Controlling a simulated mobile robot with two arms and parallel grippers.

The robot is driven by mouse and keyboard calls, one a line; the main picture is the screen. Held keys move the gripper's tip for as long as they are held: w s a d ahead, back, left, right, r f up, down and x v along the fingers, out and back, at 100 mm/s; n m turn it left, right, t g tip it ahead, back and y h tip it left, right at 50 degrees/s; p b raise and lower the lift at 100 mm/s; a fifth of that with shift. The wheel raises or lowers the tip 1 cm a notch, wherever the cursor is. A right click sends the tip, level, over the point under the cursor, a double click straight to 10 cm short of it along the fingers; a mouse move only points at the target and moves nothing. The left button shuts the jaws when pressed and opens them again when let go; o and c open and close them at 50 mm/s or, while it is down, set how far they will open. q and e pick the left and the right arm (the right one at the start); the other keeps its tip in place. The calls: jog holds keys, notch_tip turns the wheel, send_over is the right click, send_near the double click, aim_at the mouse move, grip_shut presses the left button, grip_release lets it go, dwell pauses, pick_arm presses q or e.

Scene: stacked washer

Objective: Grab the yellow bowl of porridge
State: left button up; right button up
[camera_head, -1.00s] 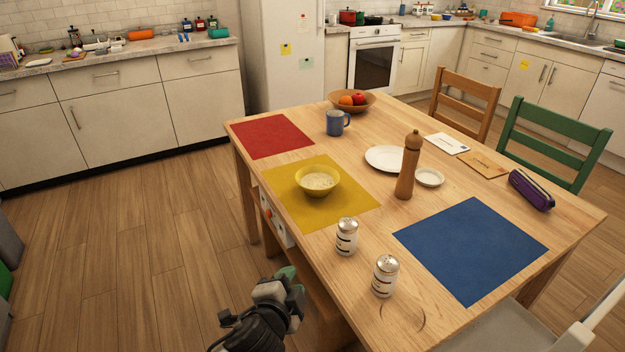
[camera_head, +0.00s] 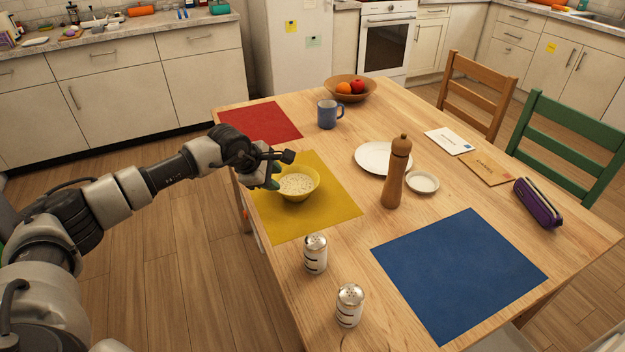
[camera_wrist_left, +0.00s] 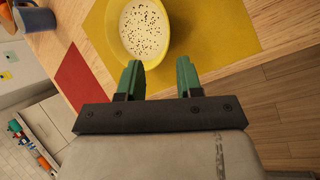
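The yellow bowl of porridge (camera_head: 299,186) sits upright on the yellow placemat (camera_head: 335,215) at the table's left side. The bowl also shows in the left wrist view (camera_wrist_left: 145,28), with pale, dark-speckled porridge inside. My left gripper (camera_head: 270,178) is at the bowl's left edge in the head view. In the left wrist view its two green fingers (camera_wrist_left: 160,75) are apart, with nothing gripped between them. The bowl's rim is just beyond the fingertips; whether a finger touches it I cannot tell. My right gripper is in neither view.
A red placemat (camera_head: 265,121) and blue mug (camera_head: 328,114) lie behind the bowl. A pepper mill (camera_head: 396,175), white plate (camera_head: 376,158) and small dish (camera_head: 422,182) stand to its right. Two shakers (camera_head: 315,254) stand in front. The blue placemat (camera_head: 460,272) is bare.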

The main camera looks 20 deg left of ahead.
aim_at(296, 186)
pick_arm(q)
jog(key=x, duration=0.4)
jog(key=shift+a+f, duration=0.15)
jog(key=shift+f, duration=0.25)
jog(key=shift+d+p+x, duration=0.15)
jog(key=shift+p+x, duration=0.05)
jog(key=shift+x, duration=1.1)
jog(key=shift+d+p+x, duration=0.15)
jog(key=shift+x, duration=1.15)
jog(key=shift+s+r, duration=0.1)
jog(key=shift+s, duration=0.1)
grip_shut()
